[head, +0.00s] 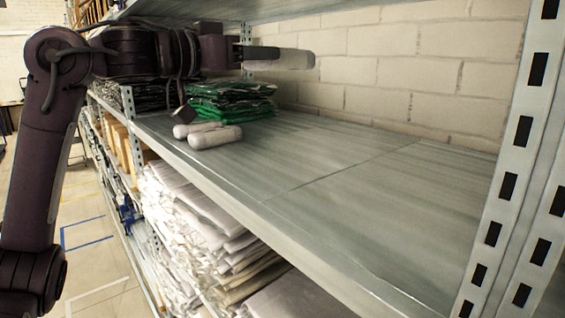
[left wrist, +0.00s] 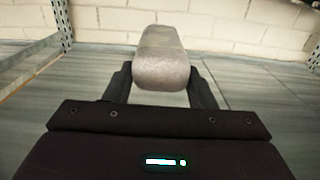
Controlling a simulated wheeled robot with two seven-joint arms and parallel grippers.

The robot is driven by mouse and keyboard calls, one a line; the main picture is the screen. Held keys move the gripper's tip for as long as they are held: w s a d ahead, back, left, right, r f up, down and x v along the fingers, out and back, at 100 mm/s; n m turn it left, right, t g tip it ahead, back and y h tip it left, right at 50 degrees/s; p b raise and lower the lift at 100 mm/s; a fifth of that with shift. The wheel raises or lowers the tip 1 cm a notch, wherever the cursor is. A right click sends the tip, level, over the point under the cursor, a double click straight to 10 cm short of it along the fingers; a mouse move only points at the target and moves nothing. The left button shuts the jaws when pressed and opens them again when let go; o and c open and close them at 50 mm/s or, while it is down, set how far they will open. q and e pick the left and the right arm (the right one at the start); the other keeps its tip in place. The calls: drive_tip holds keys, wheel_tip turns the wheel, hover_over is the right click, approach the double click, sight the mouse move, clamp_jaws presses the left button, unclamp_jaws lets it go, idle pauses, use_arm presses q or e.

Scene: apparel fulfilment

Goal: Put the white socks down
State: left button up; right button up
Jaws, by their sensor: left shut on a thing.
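My left gripper (head: 243,54) reaches in from the left above the shelf and is shut on the white socks (head: 285,59), a long rounded roll that looks pale grey in this light. The roll points to the right, level and clear of the shelf board. In the left wrist view the same socks (left wrist: 164,58) sit between the two dark fingers of my left gripper (left wrist: 162,88) and stick out ahead. Two similar whitish rolls (head: 214,137) lie side by side on the shelf below, near its front edge. My right gripper is not in view.
The grey metal shelf (head: 340,185) is bare across its middle and right. A stack of green folded garments (head: 230,100) stands behind the two rolls, with dark garments (head: 145,95) to its left. A slotted upright (head: 515,150) stands at right. White garments (head: 205,215) fill the shelf below.

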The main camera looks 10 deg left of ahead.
use_arm(q)
wheel_tip(320, 180, down, 6)
drive_tip(key=s+a, duration=0.1)
hover_over(252, 176)
wheel_tip(252, 176, down, 8)
drive_tip(key=shift+s+f+p, duration=0.1)
drive_tip(key=shift+f+p, duration=0.1)
drive_tip(key=shift+p, duration=0.1)
drive_tip(key=shift+s+f, duration=0.1)
drive_tip(key=shift+f, duration=0.4)
wheel_tip(252, 176, down, 3)
drive_tip(key=shift+f, duration=0.2)
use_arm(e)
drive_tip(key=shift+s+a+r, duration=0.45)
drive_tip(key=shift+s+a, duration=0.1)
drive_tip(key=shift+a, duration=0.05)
use_arm(q)
drive_tip(key=o, duration=1)
drive_tip(key=shift+f, duration=0.1)
drive_tip(key=shift+c, duration=0.2)
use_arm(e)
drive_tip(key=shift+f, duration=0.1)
